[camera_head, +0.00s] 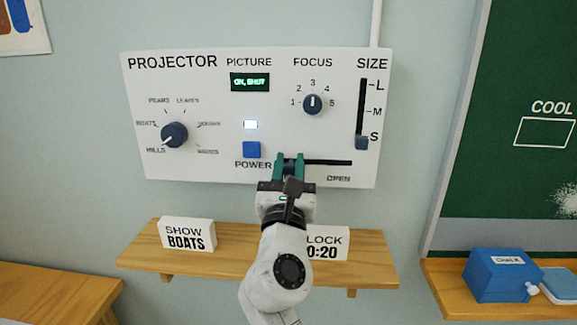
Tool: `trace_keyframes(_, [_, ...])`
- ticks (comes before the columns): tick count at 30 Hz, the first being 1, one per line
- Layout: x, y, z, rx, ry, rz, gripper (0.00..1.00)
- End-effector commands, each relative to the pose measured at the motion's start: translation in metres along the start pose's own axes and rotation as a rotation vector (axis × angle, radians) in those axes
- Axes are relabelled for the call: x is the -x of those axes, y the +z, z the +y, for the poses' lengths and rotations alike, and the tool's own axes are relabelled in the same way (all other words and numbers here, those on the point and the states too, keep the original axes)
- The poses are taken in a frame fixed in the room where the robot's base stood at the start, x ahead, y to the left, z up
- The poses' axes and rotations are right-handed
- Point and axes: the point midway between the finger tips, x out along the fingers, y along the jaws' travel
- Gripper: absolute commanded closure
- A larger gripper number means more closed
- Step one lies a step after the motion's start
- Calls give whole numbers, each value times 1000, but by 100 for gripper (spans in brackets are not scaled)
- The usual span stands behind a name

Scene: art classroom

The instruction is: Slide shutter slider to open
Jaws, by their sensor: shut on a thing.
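The white projector panel (215,110) is on the wall. Its shutter slot (330,162) is a dark horizontal line at the lower right, with the OPEN label (339,179) under its right end. My gripper (289,161) is at the slot's left part, its teal fingers against the panel. It is shut on the shutter slider, whose knob is mostly hidden by the fingers. The small green display (250,82) appears to read "ON, SHUT".
The blue power button (251,149) is just left of my gripper, under a lit indicator (251,125). The size slider (362,142) is at S, on the right. A wooden shelf (190,262) below holds a SHOW BOATS card (188,234) and a clock card (328,243), partly hidden by my arm.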

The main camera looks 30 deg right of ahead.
Motion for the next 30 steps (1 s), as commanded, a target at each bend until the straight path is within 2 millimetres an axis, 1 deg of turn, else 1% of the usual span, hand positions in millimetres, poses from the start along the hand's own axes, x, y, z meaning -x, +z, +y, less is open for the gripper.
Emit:
trace_keyframes(5, [-2, 4, -33, 7, -5, 3, 100])
trace_keyframes(9, [-2, 4, -68, 7, -5, 4, 100])
trace_keyframes(13, [-1, 2, -92, 4, -5, 3, 100])
trace_keyframes(15, [0, 1, -99, 2, -2, 2, 100])
trace_keyframes(18, [0, 0, -103, 0, -3, 2, 100])
trace_keyframes(25, [0, -1, -104, 2, -6, 2, 100])
trace_keyframes(26, [0, -1, -104, 2, -7, 2, 71])
trace_keyframes(30, [0, -1, -104, 2, -7, 2, 58])
